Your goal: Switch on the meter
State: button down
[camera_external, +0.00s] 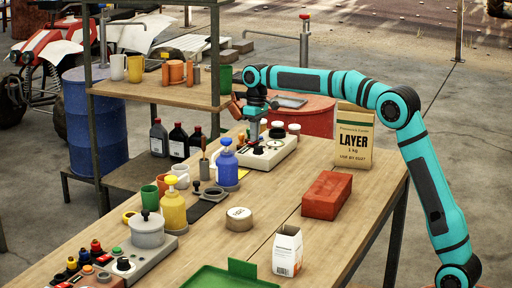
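A pale box-shaped device (284,153) with black knobs and a dial sits on the far part of the wooden workbench. It looks like the meter, but no label or switch setting is readable. My gripper (254,128) points down from the turquoise arm, right over the device's left part. Its fingertips are small and close to the knobs. I cannot tell whether they touch the device or whether they are open or shut. A second grey device (150,252) with a black knob and a round pot stands at the near left.
Blue (227,165) and yellow (173,211) bottles stand left of the device. A LAYER bag (354,137), a red brick (327,195), a tape roll (239,219) and a white carton (287,251) stand to the right and nearer. A shelf (165,94) rises behind left.

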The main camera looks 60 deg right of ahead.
jog(key=shift+f, duration=0.25)
notch_tip(320, 180, up, 14)
jog(key=d, duration=0.1)
jog(key=shift+d+r, duration=0.15)
jog(key=shift+r, duration=0.05)
dwell(0.5)
jog(key=shift+w+r+y, duration=0.15)
jog(key=shift+w+y, duration=0.1)
jog(key=shift+y, duration=0.35)
jog(key=a+f, duration=0.1)
jog(key=f, duration=0.8)
jog(key=a+f, duration=0.1)
jog(key=f, duration=0.3)
jog(key=shift+a+f, duration=0.3)
jog(key=shift+f, duration=0.1)
